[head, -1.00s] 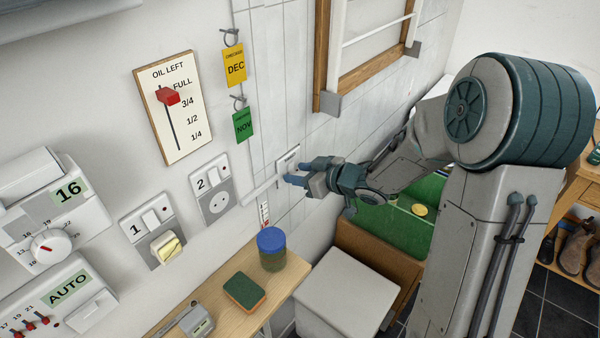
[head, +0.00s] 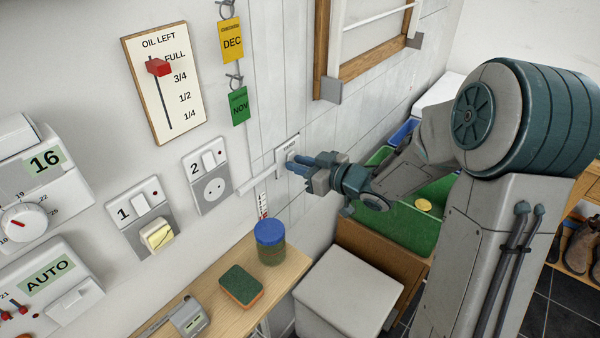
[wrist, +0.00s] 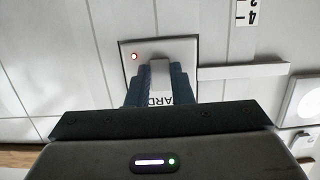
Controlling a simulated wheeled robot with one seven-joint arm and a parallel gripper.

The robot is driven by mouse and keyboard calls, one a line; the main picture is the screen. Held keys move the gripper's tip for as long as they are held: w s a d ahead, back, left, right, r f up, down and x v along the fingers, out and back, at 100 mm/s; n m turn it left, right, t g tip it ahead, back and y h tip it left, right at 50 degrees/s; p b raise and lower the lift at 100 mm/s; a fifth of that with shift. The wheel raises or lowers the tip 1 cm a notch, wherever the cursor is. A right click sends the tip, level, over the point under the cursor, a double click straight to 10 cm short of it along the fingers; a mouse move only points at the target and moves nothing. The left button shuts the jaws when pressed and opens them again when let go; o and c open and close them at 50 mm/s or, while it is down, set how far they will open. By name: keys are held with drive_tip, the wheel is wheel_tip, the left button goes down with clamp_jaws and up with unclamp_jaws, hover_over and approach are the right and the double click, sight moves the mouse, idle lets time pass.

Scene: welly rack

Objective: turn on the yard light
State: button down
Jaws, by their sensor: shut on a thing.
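The yard switch plate (head: 281,157) is on the tiled wall, and its label is partly visible. In the wrist view the plate (wrist: 188,50) appears upside down, with "ARD" readable between the fingers and a small red indicator (wrist: 134,57) at its upper left. A pale rocker (wrist: 158,75) stands in the plate's middle. My gripper (head: 297,164) is up against the plate. In the wrist view my gripper (wrist: 160,85) has one dark finger on each side of the rocker and is shut on it. The fingers hide the rocker's sides, and its tilt is unclear.
Below are a wooden shelf (head: 215,318) with a blue-lidded jar (head: 270,243) and a sponge (head: 240,285), and a white box (head: 348,290). A wooden-framed rack (head: 372,65) is above right.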

drive_tip(key=shift+f+y+b, duration=0.1)
drive_tip(key=shift+y+b, duration=0.2)
drive_tip(key=shift+b, duration=0.1)
drive_tip(key=c, duration=1.3)
unclamp_jaws()
drive_tip(key=b+v, duration=0.1)
drive_tip(key=v, duration=1.2)
drive_tip(key=shift+s+d, duration=0.2)
drive_tip(key=shift+s, duration=0.1)
